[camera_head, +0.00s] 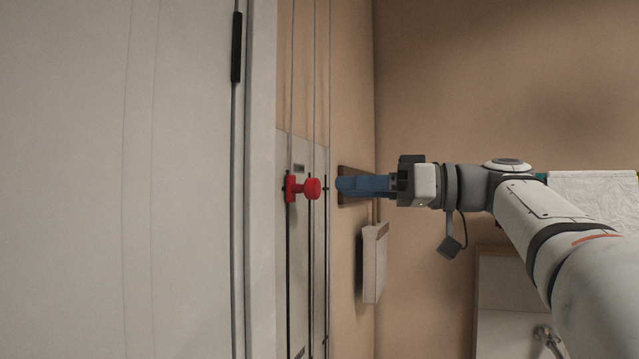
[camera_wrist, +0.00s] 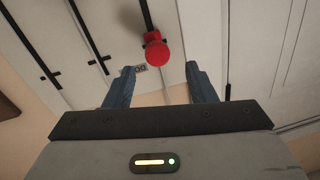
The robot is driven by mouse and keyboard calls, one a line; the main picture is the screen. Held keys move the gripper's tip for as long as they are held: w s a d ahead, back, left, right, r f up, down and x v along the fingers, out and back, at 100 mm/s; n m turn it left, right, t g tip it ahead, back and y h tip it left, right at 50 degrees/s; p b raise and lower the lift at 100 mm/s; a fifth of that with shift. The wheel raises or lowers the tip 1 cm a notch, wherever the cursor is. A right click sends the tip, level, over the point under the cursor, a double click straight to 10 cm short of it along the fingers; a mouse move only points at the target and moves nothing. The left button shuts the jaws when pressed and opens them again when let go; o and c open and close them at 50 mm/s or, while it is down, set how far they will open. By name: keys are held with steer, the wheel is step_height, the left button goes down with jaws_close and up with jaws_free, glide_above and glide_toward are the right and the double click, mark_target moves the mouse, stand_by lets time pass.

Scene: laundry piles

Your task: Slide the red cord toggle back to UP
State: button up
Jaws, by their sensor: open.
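The red cord toggle (camera_head: 311,188) is a round knob on a short red bracket. It sits on a slotted light panel (camera_head: 298,250) on the wall, close to the small dark label near the panel's upper end. In the wrist view the red knob (camera_wrist: 157,53) lies just beyond the fingertips, between their lines. My gripper (camera_head: 340,185) has blue fingers and points left at the knob, with a small gap between them. In the wrist view my gripper (camera_wrist: 162,82) is open and empty.
Thin cords (camera_head: 315,70) run up from the panel. A white door (camera_head: 120,180) with a dark handle stands at the left. A pale box (camera_head: 374,262) hangs on the wall below my gripper. White cloth (camera_head: 590,195) lies at the far right.

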mark_target(318, 188)
steer(key=p+x, duration=0.2)
steer(key=x, duration=0.4)
steer(key=shift+a, duration=0.15)
steer(key=shift+w+a, duration=0.15)
steer(key=shift+a, duration=0.25)
steer(key=shift+c, duration=0.2)
